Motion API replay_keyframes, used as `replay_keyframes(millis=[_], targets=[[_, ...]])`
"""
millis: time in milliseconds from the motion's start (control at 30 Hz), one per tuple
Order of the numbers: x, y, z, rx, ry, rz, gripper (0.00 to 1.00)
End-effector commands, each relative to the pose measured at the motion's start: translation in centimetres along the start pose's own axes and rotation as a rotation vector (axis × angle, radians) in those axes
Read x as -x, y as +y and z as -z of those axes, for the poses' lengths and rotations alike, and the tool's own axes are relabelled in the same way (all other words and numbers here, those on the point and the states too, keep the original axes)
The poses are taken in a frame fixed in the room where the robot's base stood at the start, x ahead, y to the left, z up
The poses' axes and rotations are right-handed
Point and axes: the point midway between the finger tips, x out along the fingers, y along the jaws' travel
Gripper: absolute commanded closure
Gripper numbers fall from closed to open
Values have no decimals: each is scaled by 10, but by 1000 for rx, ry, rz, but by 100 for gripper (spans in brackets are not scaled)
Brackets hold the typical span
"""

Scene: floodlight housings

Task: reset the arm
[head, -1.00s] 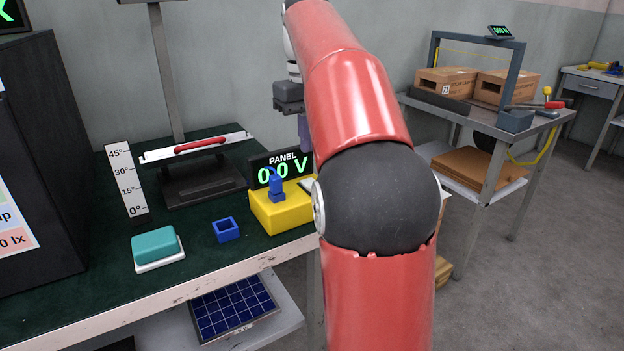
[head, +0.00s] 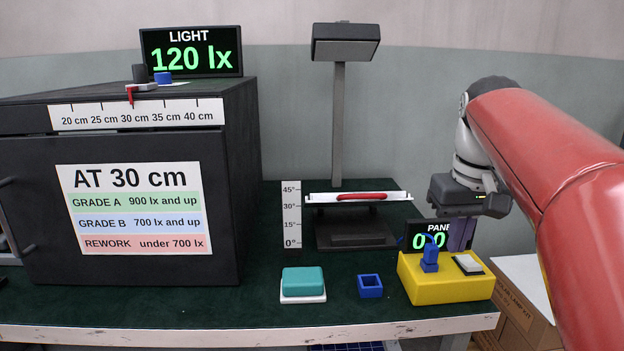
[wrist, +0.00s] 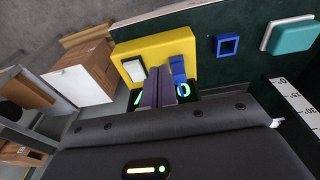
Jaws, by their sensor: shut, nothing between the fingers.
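My gripper (head: 460,234) hangs at the right of the bench, behind the yellow box and in front of the panel display (head: 426,228), which it partly covers. In the wrist view my gripper (wrist: 166,84) has its two purple-grey fingers together with nothing between them. The red arm reaches in from the right edge of the head view. The yellow box (head: 440,288) carries a blue plug (head: 430,258) and a white switch (head: 467,264). It also shows in the wrist view (wrist: 150,50), beyond the fingertips.
A blue square socket (head: 370,286) and a teal block on a white base (head: 303,281) lie on the dark green bench. A lamp stand (head: 339,130) and an angle scale (head: 291,215) stand behind. A large black cabinet (head: 230,190) fills the left. Cardboard boxes (head: 515,300) sit at right.

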Motion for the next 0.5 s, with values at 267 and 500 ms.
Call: replay_keyframes(millis=[267,500], targets=[[-61,-61,-95,-10,190,-3,100],[-122,-88,-157,-21,312,11,100]])
